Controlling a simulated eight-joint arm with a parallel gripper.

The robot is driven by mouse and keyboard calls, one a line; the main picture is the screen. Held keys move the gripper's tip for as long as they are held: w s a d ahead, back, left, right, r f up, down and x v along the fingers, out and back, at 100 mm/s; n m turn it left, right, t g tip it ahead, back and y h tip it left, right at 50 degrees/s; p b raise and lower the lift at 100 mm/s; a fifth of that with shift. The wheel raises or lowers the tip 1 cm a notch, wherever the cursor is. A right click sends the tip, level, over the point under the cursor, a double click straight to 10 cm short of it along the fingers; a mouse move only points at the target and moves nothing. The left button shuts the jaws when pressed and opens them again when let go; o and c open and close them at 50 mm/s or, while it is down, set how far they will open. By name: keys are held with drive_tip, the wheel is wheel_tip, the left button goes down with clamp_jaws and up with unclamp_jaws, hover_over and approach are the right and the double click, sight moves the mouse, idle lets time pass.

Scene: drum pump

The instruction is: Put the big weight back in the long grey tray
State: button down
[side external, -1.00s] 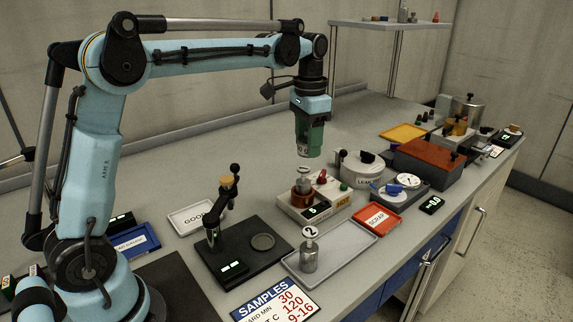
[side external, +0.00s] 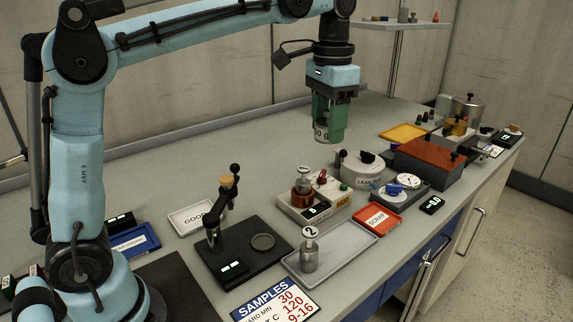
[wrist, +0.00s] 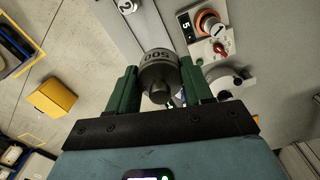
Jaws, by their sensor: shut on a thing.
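My gripper (side external: 329,118) is shut on the big weight, a grey cylinder marked 500 (wrist: 160,72). The weight sits between the two green fingers in the wrist view. In the side external view the fingers mostly hide it, and only its numbered lower part shows. The long grey tray (side external: 350,262) lies near the bench's front edge.
The hot plate unit (side external: 327,207) with a red-brown pot stands behind the tray. A red SCRAP tray (side external: 377,220) is at its right and a black stand (side external: 222,262) at its left. The tray's right half is bare.

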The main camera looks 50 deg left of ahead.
drive_tip(key=shift+r, duration=0.45)
drive_tip(key=w+d+f, duration=0.2)
drive_tip(key=w+f, duration=0.2)
drive_tip(key=f, duration=0.4)
hover_over(352, 237)
drive_tip(key=shift+f, duration=7.15)
drive_tip(key=shift+f, duration=2)
drive_tip(key=shift+c, duration=1.9)
unclamp_jaws()
